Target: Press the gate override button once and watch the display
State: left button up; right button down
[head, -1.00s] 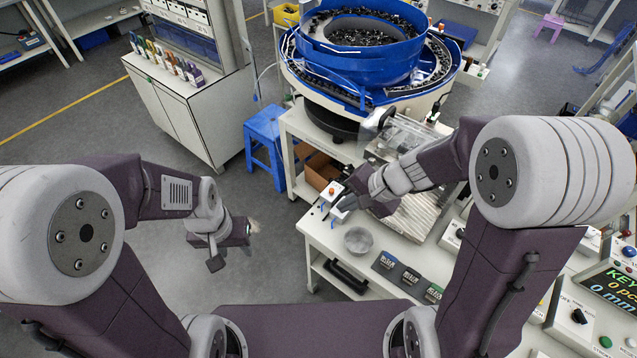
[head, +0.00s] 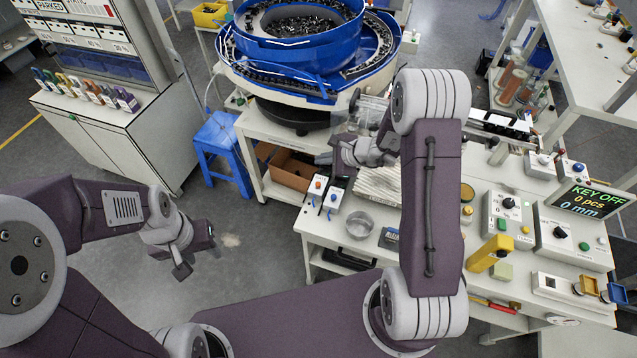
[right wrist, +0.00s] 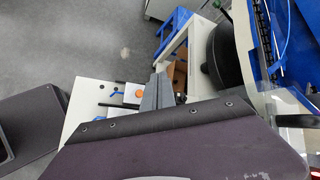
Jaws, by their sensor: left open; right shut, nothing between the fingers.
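Two small white switch boxes stand at the bench's left corner, one with an orange button (head: 317,186) and one beside it (head: 332,201). Their labels are too small to read, so I cannot tell which is the gate override button. The orange button also shows in the right wrist view (right wrist: 138,94). My right gripper (head: 324,158) is shut and empty, just behind the boxes and apart from them. The display (head: 590,200) at the right reads KEY OFF, 0 pcs, 0 mm. My left gripper (head: 198,262) is open and empty over the floor.
A blue bowl feeder (head: 300,50) full of dark parts stands behind the bench. A clear dish (head: 359,224) sits near the boxes. A key-switch panel (head: 572,240) and a yellow block (head: 489,254) are at the right. A blue stool (head: 222,150) stands left of the bench.

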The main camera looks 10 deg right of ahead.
jog(key=a, duration=0.1)
jog(key=b, duration=0.6)
send_over(320, 187)
notch_tip(320, 187, down, 8)
jog(key=shift+d+f, duration=0.1)
jog(key=shift+f, duration=0.4)
pick_arm(q)
notch_tip(320, 187, down, 7)
jog(key=shift+a+r, duration=0.2)
jog(key=shift+a, duration=0.1)
pick_arm(e)
jog(key=shift+r, duration=0.1)
pick_arm(q)
jog(key=shift+b, duration=0.3)
dwell(0.3)
jog(key=shift+f+b, duration=0.65)
jog(key=shift+f, duration=0.1)
pick_arm(e)
jog(key=shift+f, duration=0.45)
